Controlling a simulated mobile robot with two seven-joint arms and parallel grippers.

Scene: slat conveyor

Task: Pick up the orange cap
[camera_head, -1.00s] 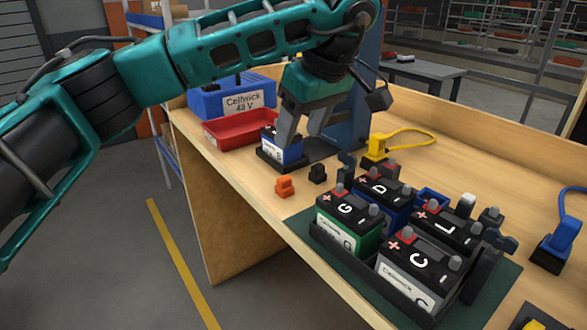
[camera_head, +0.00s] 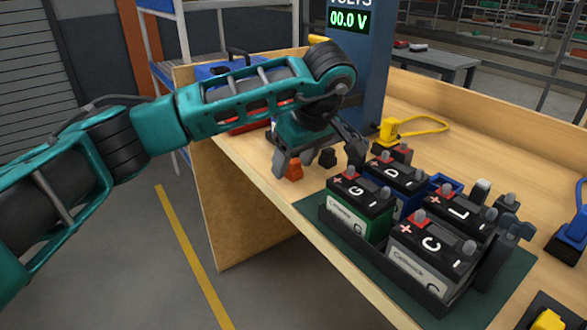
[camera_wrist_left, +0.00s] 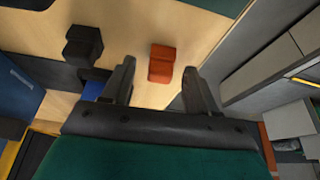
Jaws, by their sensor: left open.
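The small orange cap (camera_head: 294,172) sits on the wooden bench near its left edge. My left gripper (camera_head: 291,166) is over it, pointing down, with its fingers open and empty. In the left wrist view the orange cap (camera_wrist_left: 161,63) shows between the two fingertips (camera_wrist_left: 160,72), nearer to the right finger in the picture. I cannot tell how high the fingertips are above the bench. My right gripper is not in view.
A small black cap (camera_head: 328,157) stands close by on the right. A tray (camera_head: 385,258) holding several batteries lies beyond it. A yellow connector (camera_head: 389,131) is behind.

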